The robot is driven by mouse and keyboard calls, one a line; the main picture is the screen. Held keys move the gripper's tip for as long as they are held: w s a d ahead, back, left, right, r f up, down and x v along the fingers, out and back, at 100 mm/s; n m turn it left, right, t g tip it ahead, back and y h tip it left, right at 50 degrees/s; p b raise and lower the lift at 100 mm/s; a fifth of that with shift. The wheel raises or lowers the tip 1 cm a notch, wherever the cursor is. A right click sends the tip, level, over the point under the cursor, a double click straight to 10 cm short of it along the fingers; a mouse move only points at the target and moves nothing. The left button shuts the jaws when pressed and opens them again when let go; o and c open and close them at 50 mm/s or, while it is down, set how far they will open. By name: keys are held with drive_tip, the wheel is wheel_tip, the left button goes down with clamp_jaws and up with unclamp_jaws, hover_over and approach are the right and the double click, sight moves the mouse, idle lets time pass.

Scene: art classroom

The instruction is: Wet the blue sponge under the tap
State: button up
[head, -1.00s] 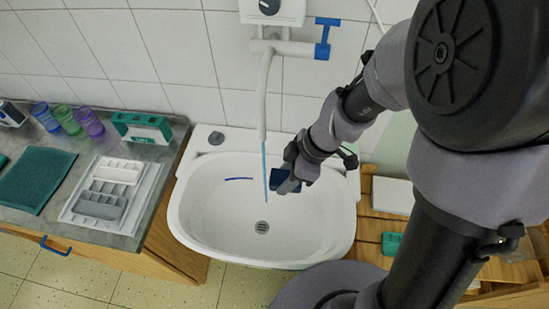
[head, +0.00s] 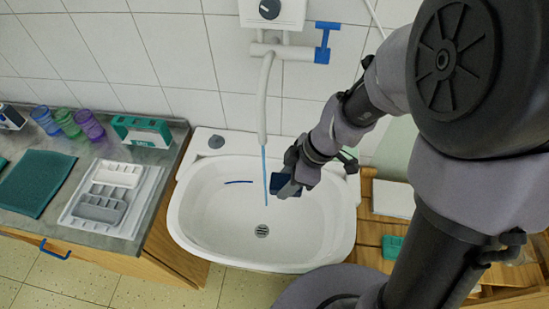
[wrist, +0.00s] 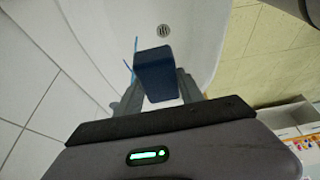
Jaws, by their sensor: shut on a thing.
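The dark blue sponge (wrist: 155,72) is held between the two fingers of my gripper (wrist: 158,92) in the wrist view. In the head view my gripper (head: 287,184) is over the right half of the white sink (head: 210,230), with part of the sponge (head: 290,186) showing. The tap (head: 264,95) has a pale spout hanging down from the wall. A thin blue stream of water (head: 265,175) falls from it into the sink. The sponge is just right of the stream; I cannot tell whether they touch. The tap's blue lever (head: 325,40) is at the right.
A grey counter (head: 150,205) stands left of the sink with coloured cups (head: 68,122), a teal mat (head: 35,182) and a white tray (head: 105,200). A wooden surface (head: 375,225) lies to the right. A dark blue strip (head: 238,182) shows in the basin.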

drive_tip(key=s+d+r, duration=0.1)
drive_tip(key=s+r, duration=0.3)
drive_tip(key=shift+s+d+p, duration=0.25)
drive_tip(key=shift+s+p, duration=0.15)
drive_tip(key=shift+p, duration=0.05)
idle(0.6)
drive_tip(key=w+d+f+m+t+h+b, duration=0.1)
drive_tip(key=w+d+m+t+h, duration=0.1)
drive_tip(key=w+m, duration=0.5)
drive_tip(key=w+d+f+m+t+h+b, duration=0.1)
drive_tip(key=w+d+f+m+h+b, duration=0.1)
drive_tip(key=w+d+m, duration=0.3)
drive_tip(key=w+m, duration=0.2)
drive_tip(key=m, duration=0.2)
drive_tip(key=shift+w+d+f+t+h, duration=0.2)
drive_tip(key=shift+w+d+t+h, duration=0.1)
drive_tip(key=shift+w+t, duration=0.1)
